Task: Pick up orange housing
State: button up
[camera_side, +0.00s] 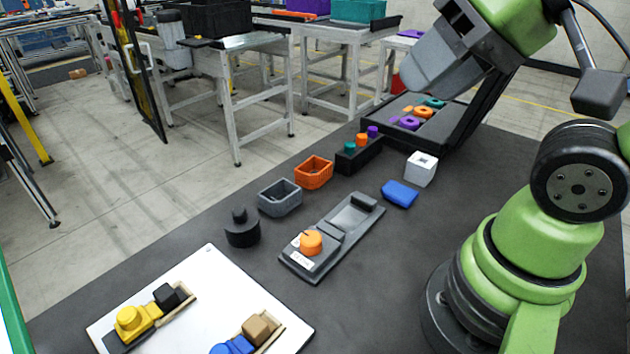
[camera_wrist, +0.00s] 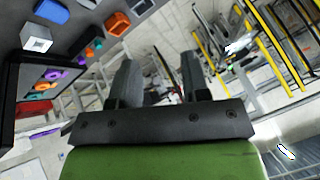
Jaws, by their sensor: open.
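Several orange things show, and I cannot tell for sure which is the housing. An orange ring-like part (camera_side: 422,111) lies in the black tray (camera_side: 455,142) at the back right. The wrist view also shows it at left (camera_wrist: 45,86). An open orange box (camera_side: 313,172) stands on the dark table beside the grey box. A round orange piece (camera_side: 311,242) sits on the grey fixture (camera_side: 332,236). My gripper (camera_side: 420,82) is raised above the tray area, tilted, apart from all parts. In the wrist view my gripper (camera_wrist: 158,80) is open and empty.
A black block with coloured caps (camera_side: 358,154), a white cube (camera_side: 421,169), a blue block (camera_side: 400,194), a grey box (camera_side: 280,197) and a black round stand (camera_side: 242,229) stand nearby. A white board (camera_side: 205,305) holds yellow and blue parts in front.

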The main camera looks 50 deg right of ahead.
jog(key=shift+o, duration=0.4)
jog(key=o, duration=0.8)
jog(key=w+d+f+m+g, duration=0.1)
jog(key=w+d+f+m, duration=0.2)
jog(key=w+m, duration=0.55)
jog(key=w+d+f+m, duration=0.3)
jog(key=w+m, duration=0.5)
jog(key=m, duration=0.1)
jog(key=m+g+h, duration=0.2)
jog(key=m, duration=1.1)
send_near(314, 167)
jog(key=s+a+r, duration=0.3)
jog(key=shift+m, duration=0.35)
jog(key=x, duration=0.4)
jog(key=shift+a+f, duration=0.1)
jog(key=shift+f, duration=0.15)
jog(key=shift+w+x, duration=0.15)
jog(key=shift+x, duration=1.35)
jog(key=shift+w+x, duration=0.15)
jog(key=shift+x, duration=1.35)
